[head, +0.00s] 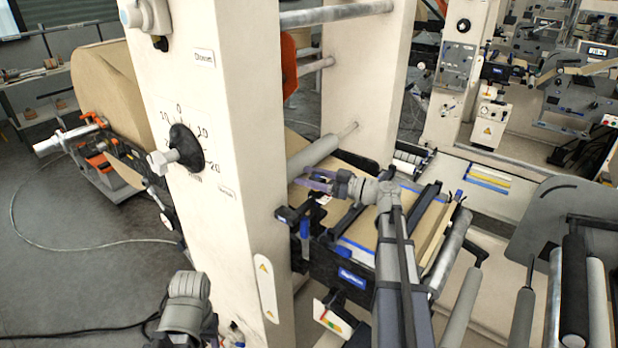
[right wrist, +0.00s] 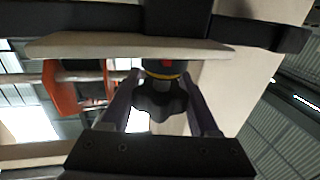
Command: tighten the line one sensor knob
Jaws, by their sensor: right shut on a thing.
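The sensor knob (right wrist: 160,105) is black and lobed and shows in the right wrist view, between my two fingers, with a thin yellow-orange ring (right wrist: 162,75) just beyond it. My right gripper (right wrist: 160,108) is shut on this knob, one dark finger on each side. In the head view my right gripper (head: 314,183) reaches in from the lower right, its purplish fingers pointing left beside the white column. I cannot make out the knob itself in the head view. Only a grey part of my left arm shows at the lower left; its gripper is not in view.
The white column (head: 235,200) stands just left of my right gripper and carries a black dial (head: 187,148) with a numbered scale. A web table with blue-edged brown paper (head: 362,232) lies beside the gripper. Rollers (head: 463,305) stand at the right. A kraft roll (head: 105,80) stands behind the column.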

